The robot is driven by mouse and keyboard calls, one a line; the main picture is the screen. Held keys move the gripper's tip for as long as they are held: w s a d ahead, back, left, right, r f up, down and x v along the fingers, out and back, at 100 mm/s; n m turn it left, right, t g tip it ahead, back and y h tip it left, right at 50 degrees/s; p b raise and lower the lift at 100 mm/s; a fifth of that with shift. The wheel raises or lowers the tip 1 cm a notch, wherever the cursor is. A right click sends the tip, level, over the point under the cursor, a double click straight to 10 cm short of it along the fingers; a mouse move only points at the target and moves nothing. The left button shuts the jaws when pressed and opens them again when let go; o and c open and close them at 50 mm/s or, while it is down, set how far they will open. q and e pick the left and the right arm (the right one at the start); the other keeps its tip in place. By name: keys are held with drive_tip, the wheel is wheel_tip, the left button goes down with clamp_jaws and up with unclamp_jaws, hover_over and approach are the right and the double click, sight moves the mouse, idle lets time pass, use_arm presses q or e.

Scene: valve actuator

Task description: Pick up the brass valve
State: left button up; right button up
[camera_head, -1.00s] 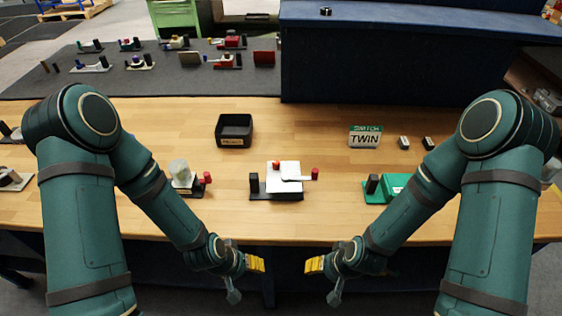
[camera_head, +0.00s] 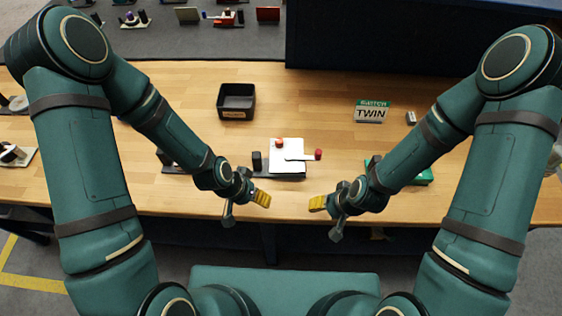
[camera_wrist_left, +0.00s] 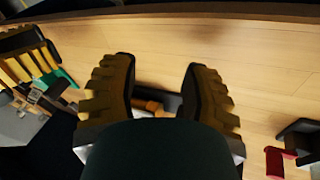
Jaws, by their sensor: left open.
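No clearly brass valve shows in the head view. A white fixture (camera_head: 287,152) on a dark base stands at the table's middle, with an orange knob (camera_head: 279,142) and a red knob (camera_head: 318,154). In the left wrist view, a brass-orange piece (camera_wrist_left: 150,107) on a dark base shows between my fingers, mostly hidden; I cannot tell whether it is the valve. My left gripper (camera_head: 262,198) is open and empty, at the table's front edge, short of the fixture; its fingers also show in the left wrist view (camera_wrist_left: 159,95). My right gripper (camera_head: 317,203) is opposite it, its opening unclear.
A black bin (camera_head: 236,101) stands behind the fixture. A green and white TWIN sign (camera_head: 372,111) is at the back right. A dark post fixture (camera_head: 168,162) and a green fixture (camera_head: 420,177) are partly hidden by my arms. Bare wood lies between bin and sign.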

sight(256, 157)
use_arm(q)
drive_tip(key=w+m, duration=0.1)
drive_tip(key=m, duration=0.1)
drive_tip(key=w+d+r+m, duration=0.1)
drive_tip(key=m, duration=0.2)
drive_tip(key=w+r+m+g, duration=0.1)
drive_tip(key=m, duration=0.2)
drive_tip(key=shift+d+r, duration=0.15)
drive_tip(key=shift+d, duration=0.25)
drive_tip(key=w+a+r+m+y, duration=0.2)
drive_tip(key=w+r+m+y, duration=0.55)
drive_tip(key=m, duration=1.65)
drive_tip(key=f+h, duration=0.1)
drive_tip(key=w+f+h, duration=0.1)
drive_tip(key=f, duration=0.1)
drive_tip(key=f+h, duration=0.1)
drive_tip(key=shift+w+a+f+g, duration=0.25)
drive_tip(key=shift+w+f+g, duration=0.05)
drive_tip(key=shift+w+f, duration=0.1)
drive_tip(key=f, duration=0.4)
drive_tip(key=shift+w+f, duration=0.2)
drive_tip(key=shift+w, duration=0.05)
drive_tip(key=shift+s, duration=0.1)
clamp_jaws()
